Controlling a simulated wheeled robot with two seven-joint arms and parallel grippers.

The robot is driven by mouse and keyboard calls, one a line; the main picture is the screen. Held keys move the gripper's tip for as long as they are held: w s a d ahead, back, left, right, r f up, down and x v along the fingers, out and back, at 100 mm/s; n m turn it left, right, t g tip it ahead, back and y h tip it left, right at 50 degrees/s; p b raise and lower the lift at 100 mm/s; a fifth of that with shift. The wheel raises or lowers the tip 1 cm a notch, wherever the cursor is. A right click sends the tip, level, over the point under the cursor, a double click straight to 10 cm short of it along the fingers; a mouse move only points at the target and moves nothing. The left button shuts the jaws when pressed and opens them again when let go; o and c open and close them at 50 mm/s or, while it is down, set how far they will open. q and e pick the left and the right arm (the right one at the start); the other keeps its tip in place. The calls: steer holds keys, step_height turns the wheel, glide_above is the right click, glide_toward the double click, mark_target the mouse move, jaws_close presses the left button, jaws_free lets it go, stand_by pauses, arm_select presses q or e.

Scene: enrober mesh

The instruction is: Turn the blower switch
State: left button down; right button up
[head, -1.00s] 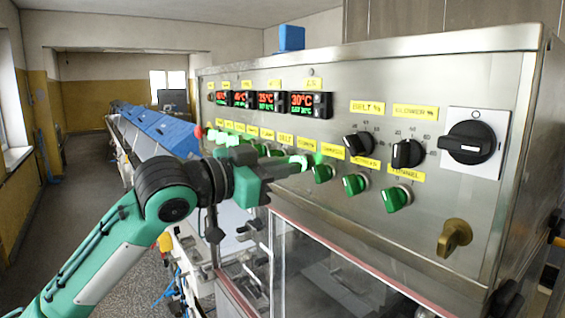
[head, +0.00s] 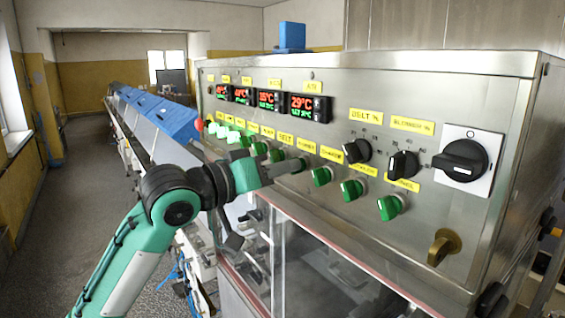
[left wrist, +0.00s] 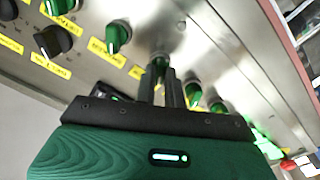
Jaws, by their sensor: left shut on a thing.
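The blower switch (left wrist: 161,60) is a small green knob in the lower row of the steel control panel (head: 450,90). It sits below a yellow label (head: 304,146) that seems to read BLOWER. My left gripper (head: 291,167) reaches it from the left, and its fingers are shut on the knob. In the left wrist view my gripper's two dark fingers (left wrist: 168,85) stand on either side of the knob and hide much of it. The knob's exact angle cannot be told. My right gripper is not in view.
Green knobs (head: 321,176) stand close to the right of the held one, and lit green ones (head: 233,136) to the left. Black dials (head: 403,164) and a large black rotary switch (head: 461,160) are further right. Temperature displays (head: 310,107) are above; a glass-fronted enclosure (head: 320,265) is below.

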arm_select(q)
steer(key=shift+r, duration=0.1)
stand_by(0.5)
steer(key=c, duration=1.5)
jaws_free()
steer(key=b+v, duration=0.5)
steer(key=v, duration=0.9)
steer(key=shift+w, duration=0.1)
